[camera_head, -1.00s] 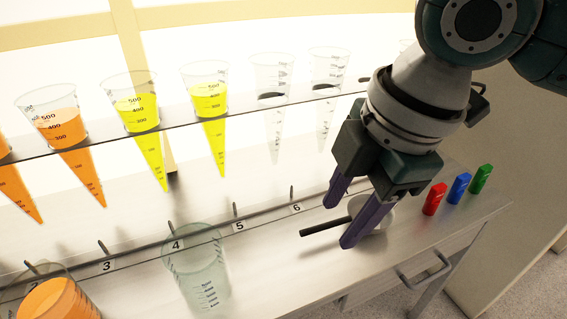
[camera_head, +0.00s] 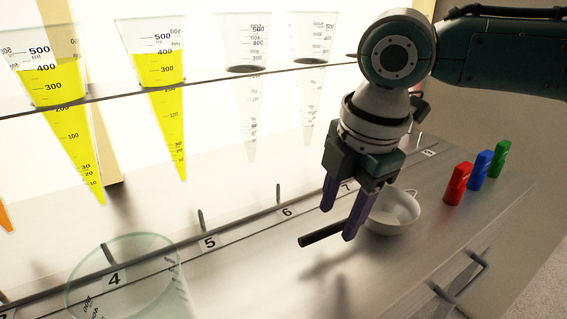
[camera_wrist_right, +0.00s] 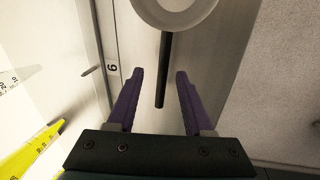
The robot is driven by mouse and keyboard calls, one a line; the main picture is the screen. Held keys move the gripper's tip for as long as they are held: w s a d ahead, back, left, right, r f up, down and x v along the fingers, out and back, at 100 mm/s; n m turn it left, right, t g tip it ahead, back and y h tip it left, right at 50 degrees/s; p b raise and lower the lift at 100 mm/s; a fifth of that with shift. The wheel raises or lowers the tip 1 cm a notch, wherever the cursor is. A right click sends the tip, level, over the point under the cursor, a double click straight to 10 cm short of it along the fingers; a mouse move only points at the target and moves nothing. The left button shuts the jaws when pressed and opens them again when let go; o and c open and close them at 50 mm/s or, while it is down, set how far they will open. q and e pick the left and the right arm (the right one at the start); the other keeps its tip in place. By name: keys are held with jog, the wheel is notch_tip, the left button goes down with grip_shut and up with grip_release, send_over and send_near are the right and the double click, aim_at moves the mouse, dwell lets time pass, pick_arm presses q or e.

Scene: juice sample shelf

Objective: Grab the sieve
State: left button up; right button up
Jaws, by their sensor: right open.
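The sieve, with a pale round bowl (camera_head: 398,212) and a black handle (camera_head: 322,235), lies on the metal counter near number 7. In the right wrist view its bowl (camera_wrist_right: 176,10) is at the top edge, and the handle (camera_wrist_right: 164,72) points toward my gripper. My right gripper (camera_head: 338,222) is open, with two purple fingers above the handle in the head view. In the right wrist view the handle's end lies between the open fingers (camera_wrist_right: 157,88), not gripped. Part of the handle is hidden behind a finger in the head view. My left gripper is not in view.
Red (camera_head: 458,184), blue (camera_head: 481,170) and green (camera_head: 500,158) small blocks stand right of the sieve. A clear beaker (camera_head: 135,275) stands at number 4. Cone-shaped measures, two with yellow liquid (camera_head: 160,70), hang in the shelf (camera_head: 215,78) behind. The counter in front of the handle is clear.

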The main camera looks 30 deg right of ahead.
aim_at(339, 224)
notch_tip(339, 224, down, 3)
jog(key=shift+d+f+b, duration=0.1)
jog(key=shift+d+b, duration=0.05)
jog(key=shift+b, duration=0.3)
jog(key=shift+w+f, duration=0.15)
jog(key=shift+f, duration=0.1)
jog(key=shift+c, duration=0.2)
grip_shut()
dwell(0.7)
